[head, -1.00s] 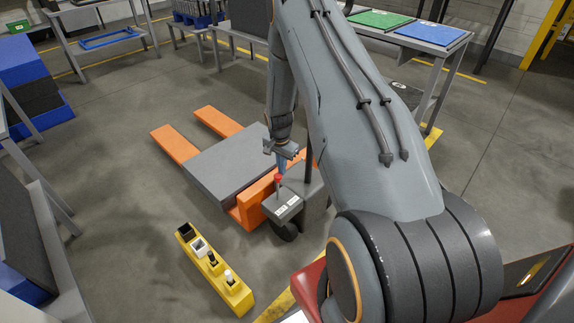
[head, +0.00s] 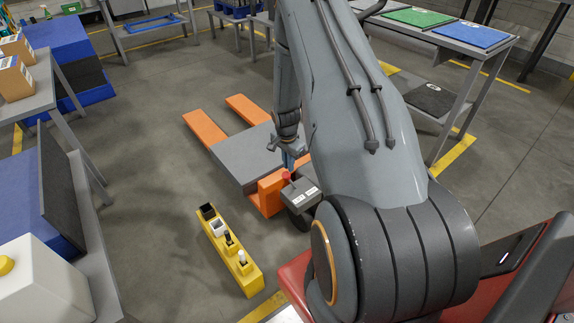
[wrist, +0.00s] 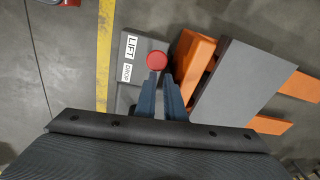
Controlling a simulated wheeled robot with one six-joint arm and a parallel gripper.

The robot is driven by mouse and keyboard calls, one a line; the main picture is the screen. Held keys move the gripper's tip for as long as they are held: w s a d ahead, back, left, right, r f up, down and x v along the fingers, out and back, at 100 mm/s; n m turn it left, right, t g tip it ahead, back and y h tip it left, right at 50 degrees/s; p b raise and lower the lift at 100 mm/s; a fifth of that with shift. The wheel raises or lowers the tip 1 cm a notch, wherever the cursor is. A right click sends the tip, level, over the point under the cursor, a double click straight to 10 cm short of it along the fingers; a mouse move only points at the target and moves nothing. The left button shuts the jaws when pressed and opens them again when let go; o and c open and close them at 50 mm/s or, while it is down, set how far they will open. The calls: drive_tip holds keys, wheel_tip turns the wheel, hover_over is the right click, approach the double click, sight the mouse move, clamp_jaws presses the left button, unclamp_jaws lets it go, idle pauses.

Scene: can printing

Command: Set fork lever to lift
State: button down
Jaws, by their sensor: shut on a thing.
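The orange pallet truck (head: 268,193) stands on the floor in the middle of the head view, with a grey slab (head: 243,158) on it. Its grey control box (head: 308,195) carries two white labels; in the wrist view one label (wrist: 131,45) reads LIFT, and the other (wrist: 127,72) is too small to read surely. The fork lever has a red knob (wrist: 156,62), which sits to the right of the labels, about between their heights. My gripper (wrist: 160,80) has its blue fingers shut on the lever at the knob. The lever's shaft is mostly hidden.
A yellow holder (head: 230,252) with several small items stands on the floor left of the truck. Tables with boxes (head: 12,75) line the left side. A table with green and blue mats (head: 420,17) is at the back right.

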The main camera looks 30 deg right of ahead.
drive_tip(key=shift+s+a+f, duration=0.35)
drive_tip(key=shift+a, duration=0.2)
drive_tip(key=shift+s+a+f, duration=0.3)
drive_tip(key=shift+s+a, duration=0.05)
drive_tip(key=shift+a, duration=0.15)
drive_tip(key=shift+d, duration=0.2)
drive_tip(key=shift+w+d+r, duration=0.2)
drive_tip(key=shift+d+r, duration=0.05)
drive_tip(key=shift+r, duration=0.1)
drive_tip(key=w+d+r, duration=0.2)
drive_tip(key=d, duration=0.2)
drive_tip(key=s+a+r, duration=0.1)
drive_tip(key=a+r, duration=0.6)
drive_tip(key=shift+a, duration=0.1)
